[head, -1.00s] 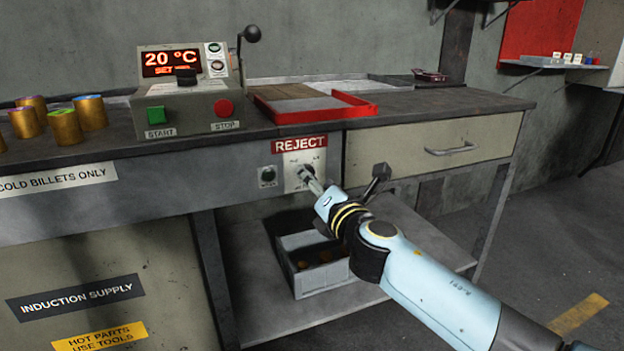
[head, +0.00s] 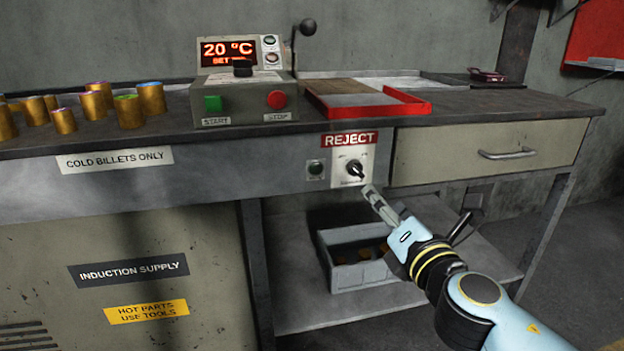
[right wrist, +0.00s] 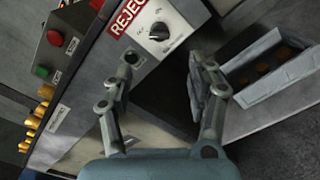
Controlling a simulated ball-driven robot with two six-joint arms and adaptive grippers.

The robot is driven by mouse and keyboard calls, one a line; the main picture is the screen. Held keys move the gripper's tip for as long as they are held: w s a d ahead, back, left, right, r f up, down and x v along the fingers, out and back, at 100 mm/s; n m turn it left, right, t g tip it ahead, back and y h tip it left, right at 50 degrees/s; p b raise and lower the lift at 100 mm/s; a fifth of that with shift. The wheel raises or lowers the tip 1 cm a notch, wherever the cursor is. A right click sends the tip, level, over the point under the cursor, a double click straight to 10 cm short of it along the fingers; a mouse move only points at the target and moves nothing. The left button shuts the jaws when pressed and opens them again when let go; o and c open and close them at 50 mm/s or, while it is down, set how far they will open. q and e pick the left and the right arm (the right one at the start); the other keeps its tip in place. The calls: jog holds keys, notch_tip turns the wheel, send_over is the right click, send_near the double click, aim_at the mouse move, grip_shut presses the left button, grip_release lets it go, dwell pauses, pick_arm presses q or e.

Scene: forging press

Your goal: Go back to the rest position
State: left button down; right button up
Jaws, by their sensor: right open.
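My right gripper (head: 380,205) is in front of the bench, just below and to the right of the black rotary switch (head: 354,170) on the white plate under the red REJECT label (head: 349,139). In the right wrist view the right gripper (right wrist: 158,105) has its two fingers spread with nothing between them. The switch (right wrist: 159,31) shows beyond the fingertips there, clear of both fingers. My left gripper is not in view.
The control box (head: 243,102) with green and red buttons stands on the bench beside a red tray (head: 400,108). Several brass billets (head: 96,104) stand at the left. A grey bin (head: 362,278) with billets sits on the lower shelf. The drawer (head: 487,153) is shut.

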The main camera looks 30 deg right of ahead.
jog(key=s+f+m+g+p, duration=0.1)
jog(key=s+f+m+g, duration=0.3)
jog(key=f, duration=0.6)
jog(key=s+d+f+m+g+p, duration=0.1)
jog(key=s+f+g, duration=0.1)
jog(key=s+f, duration=0.6)
jog(key=s+f+m+g+p, duration=0.1)
jog(key=s+f+m+g, duration=0.2)
jog(key=f, duration=0.9)
jog(key=s+a+f+m+g+y, duration=0.1)
jog(key=s+f+m, duration=0.4)
jog(key=s, duration=0.5)
jog(key=s+a+f+m+g+y+p, duration=0.1)
jog(key=s+f+m+g, duration=0.3)
jog(key=s, duration=0.7)
jog(key=s+a+f+m+g+y, duration=0.1)
jog(key=s+f+m+g, duration=0.2)
jog(key=s+f+m, duration=0.3)
jog(key=s+m, duration=0.1)
jog(key=s, duration=0.4)
jog(key=shift+a, duration=0.15)
